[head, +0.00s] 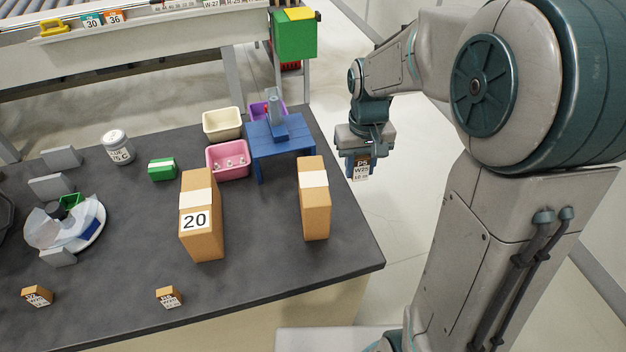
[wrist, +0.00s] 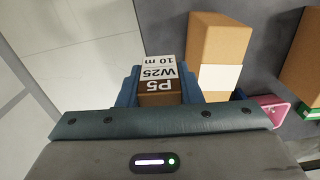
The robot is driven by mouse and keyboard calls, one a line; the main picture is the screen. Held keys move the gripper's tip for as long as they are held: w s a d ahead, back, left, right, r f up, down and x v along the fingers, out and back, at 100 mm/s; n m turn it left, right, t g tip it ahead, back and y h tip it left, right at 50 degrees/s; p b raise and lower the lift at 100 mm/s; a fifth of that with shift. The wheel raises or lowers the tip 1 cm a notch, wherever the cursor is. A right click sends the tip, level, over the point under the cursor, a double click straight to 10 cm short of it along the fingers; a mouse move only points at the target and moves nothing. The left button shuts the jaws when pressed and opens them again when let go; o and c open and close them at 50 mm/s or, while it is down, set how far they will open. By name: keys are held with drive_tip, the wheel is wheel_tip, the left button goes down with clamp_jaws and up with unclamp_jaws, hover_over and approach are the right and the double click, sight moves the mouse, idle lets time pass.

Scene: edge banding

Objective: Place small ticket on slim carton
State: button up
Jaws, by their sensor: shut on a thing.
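My gripper (head: 357,158) hangs in the air just past the right edge of the table, above the floor. It is shut on a small brown ticket block (head: 360,171) with a white label. In the wrist view the label of this small ticket (wrist: 158,72) reads P5, W25, 10 m, between the blue fingers (wrist: 158,90). The slim carton (head: 315,217), tall and brown with a white band, stands upright on the table to the left of my gripper. It also shows in the wrist view (wrist: 215,45), beside the held ticket and apart from it.
A wider carton (head: 203,238) marked 20 stands left of the slim one. Behind are a blue stand (head: 283,147), a pink bin (head: 228,160) and a cream bin (head: 222,124). Two small labelled blocks (head: 37,296) (head: 169,297) sit at the front. The table (head: 270,250) is clear between the cartons.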

drive_tip(key=s+a+r+n, duration=0.1)
drive_tip(key=s+r, duration=0.3)
drive_tip(key=r, duration=0.3)
drive_tip(key=p, duration=0.2)
hover_over(313, 179)
wheel_tip(313, 179, down, 7)
drive_tip(key=shift+f, duration=0.1)
drive_tip(key=shift+f+p, duration=0.65)
drive_tip(key=shift+f, duration=1.35)
drive_tip(key=shift+f, duration=0.1)
drive_tip(key=shift+f, duration=0.15)
drive_tip(key=o, duration=0.9)
drive_tip(key=shift+o, duration=0.2)
